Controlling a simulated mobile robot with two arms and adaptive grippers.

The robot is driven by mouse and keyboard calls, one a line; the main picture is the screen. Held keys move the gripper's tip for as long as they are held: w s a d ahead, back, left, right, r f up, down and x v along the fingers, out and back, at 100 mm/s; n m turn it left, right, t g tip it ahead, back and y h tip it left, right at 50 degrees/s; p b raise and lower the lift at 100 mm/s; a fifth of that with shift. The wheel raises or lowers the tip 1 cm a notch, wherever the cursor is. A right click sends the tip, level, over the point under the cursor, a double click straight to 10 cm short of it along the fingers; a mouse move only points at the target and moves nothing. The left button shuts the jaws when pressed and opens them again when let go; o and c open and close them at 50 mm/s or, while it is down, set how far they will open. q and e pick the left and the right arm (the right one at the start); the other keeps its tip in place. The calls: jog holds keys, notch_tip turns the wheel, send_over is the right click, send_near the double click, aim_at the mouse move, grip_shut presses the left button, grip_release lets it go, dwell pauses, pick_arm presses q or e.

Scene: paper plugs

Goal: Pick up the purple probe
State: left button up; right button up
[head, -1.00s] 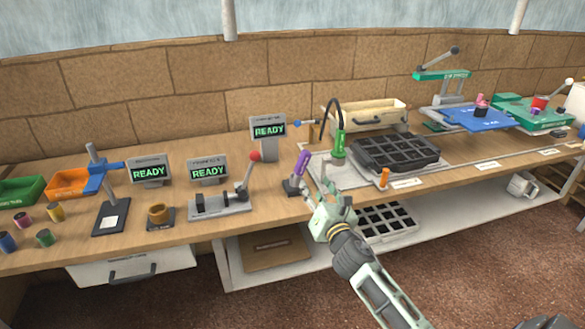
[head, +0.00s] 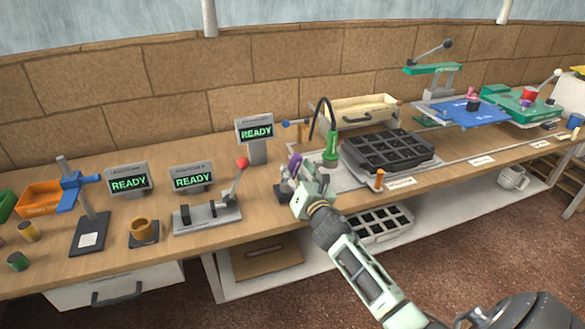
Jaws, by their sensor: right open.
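The purple probe (head: 295,161) stands in a small dark holder (head: 280,192) near the front edge of the bench. Only its upper part shows; my right gripper hides the rest. My right gripper (head: 293,179) is open, with its fingers at the probe. I cannot tell whether they touch it or stand around it. My left gripper is not in view.
A READY screen (head: 255,133) stands behind the probe. A lever press (head: 208,215) is to the left. A green tool (head: 331,146) with a black cable and a black compartment tray (head: 388,151) are to the right.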

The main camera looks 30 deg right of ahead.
aim_at(295, 170)
jog(key=x, duration=0.2)
jog(key=shift+w+d, duration=0.25)
jog(key=shift+w, duration=0.35)
jog(key=c, duration=0.5)
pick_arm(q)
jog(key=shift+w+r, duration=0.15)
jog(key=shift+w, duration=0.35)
pick_arm(e)
grip_shut()
